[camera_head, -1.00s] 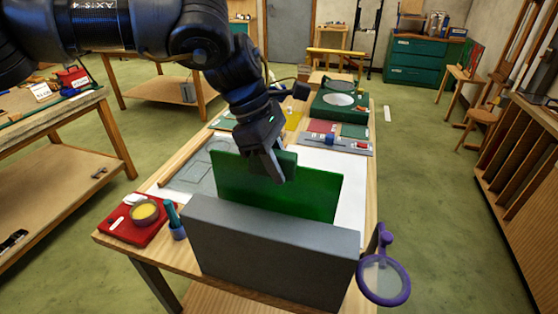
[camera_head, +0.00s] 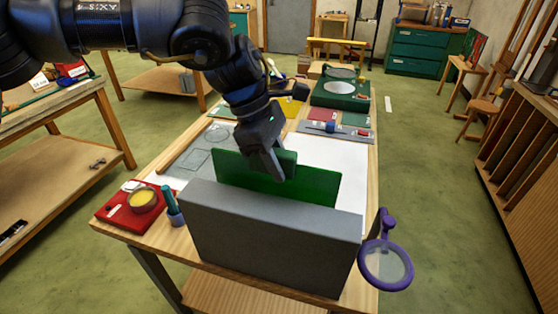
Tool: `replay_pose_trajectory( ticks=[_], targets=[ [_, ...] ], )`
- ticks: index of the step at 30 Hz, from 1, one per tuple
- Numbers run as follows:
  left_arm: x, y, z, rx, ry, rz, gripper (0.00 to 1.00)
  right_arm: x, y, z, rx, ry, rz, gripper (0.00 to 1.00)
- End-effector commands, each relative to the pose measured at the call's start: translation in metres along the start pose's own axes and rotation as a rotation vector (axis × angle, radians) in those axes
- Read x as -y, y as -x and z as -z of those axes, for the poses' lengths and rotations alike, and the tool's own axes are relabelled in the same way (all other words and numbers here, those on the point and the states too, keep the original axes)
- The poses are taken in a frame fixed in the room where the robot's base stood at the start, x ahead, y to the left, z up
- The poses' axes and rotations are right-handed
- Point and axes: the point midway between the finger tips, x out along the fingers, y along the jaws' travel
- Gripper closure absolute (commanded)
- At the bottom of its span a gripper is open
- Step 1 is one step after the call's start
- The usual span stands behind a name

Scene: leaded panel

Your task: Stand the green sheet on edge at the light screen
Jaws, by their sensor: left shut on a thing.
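The green sheet (camera_head: 318,185) stands on edge, upright, just behind a grey upright block (camera_head: 272,238) that I take to be the light screen, seen from its back. The block hides the sheet's lower part, so I cannot tell whether its bottom edge touches the table. My left gripper (camera_head: 284,172) is shut on the green sheet at its upper edge, near the middle. My right gripper is not in view.
The wooden table (camera_head: 130,238) holds a red tray (camera_head: 128,222) with a yellow tin, a teal-handled tool in a blue cup (camera_head: 175,215), and white paper (camera_head: 345,165). A purple-rimmed magnifier (camera_head: 386,264) juts off the right edge. A green machine (camera_head: 341,95) stands at the far end.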

Motion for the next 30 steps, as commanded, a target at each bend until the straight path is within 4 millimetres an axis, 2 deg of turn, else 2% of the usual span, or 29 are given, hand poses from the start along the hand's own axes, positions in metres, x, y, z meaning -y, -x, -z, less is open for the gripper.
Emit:
replay_pose_trajectory(
  ticks=[1, 6, 13, 17, 20, 30],
  targets=[
    [-0.001, 0.002, -0.001, 0.003, -0.002, -0.003, 0.71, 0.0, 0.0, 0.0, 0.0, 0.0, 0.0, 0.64],
    [0.0, 0.001, -0.001, 0.002, -0.001, -0.002, 0.49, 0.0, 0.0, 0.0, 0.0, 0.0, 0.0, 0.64],
    [0.0, -0.001, 0.001, -0.002, 0.002, 0.003, 0.49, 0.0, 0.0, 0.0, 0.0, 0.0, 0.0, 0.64],
    [0.0, 0.005, 0.001, -0.001, 0.001, 0.0, 0.49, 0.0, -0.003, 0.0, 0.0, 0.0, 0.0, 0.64],
    [-0.001, 0.019, 0.001, -0.001, 0.002, -0.003, 0.49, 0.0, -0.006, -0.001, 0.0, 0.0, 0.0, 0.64],
    [0.0, 0.086, 0.0, 0.001, 0.002, -0.004, 0.49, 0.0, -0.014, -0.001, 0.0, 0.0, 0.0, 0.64]
  ],
)
